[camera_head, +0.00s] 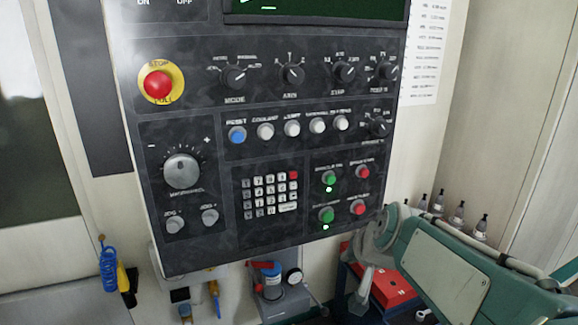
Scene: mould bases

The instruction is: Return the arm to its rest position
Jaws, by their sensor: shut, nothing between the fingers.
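My arm comes in from the lower right, with its teal link slanting up and left to grey end parts. My gripper (360,298) shows small at the end of these grey parts, shut and empty, pointing down. It is in front of the space below the lower right corner of the control panel (215,225). The arm's end overlaps that corner in the picture. I cannot tell whether it touches anything. The rest of the arm is cut off by the frame edge.
The black panel carries a red stop button (157,84), knobs and a keypad (270,195). Several small bottles (459,214) stand at the right. A blue coiled hose (108,270) hangs at the left.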

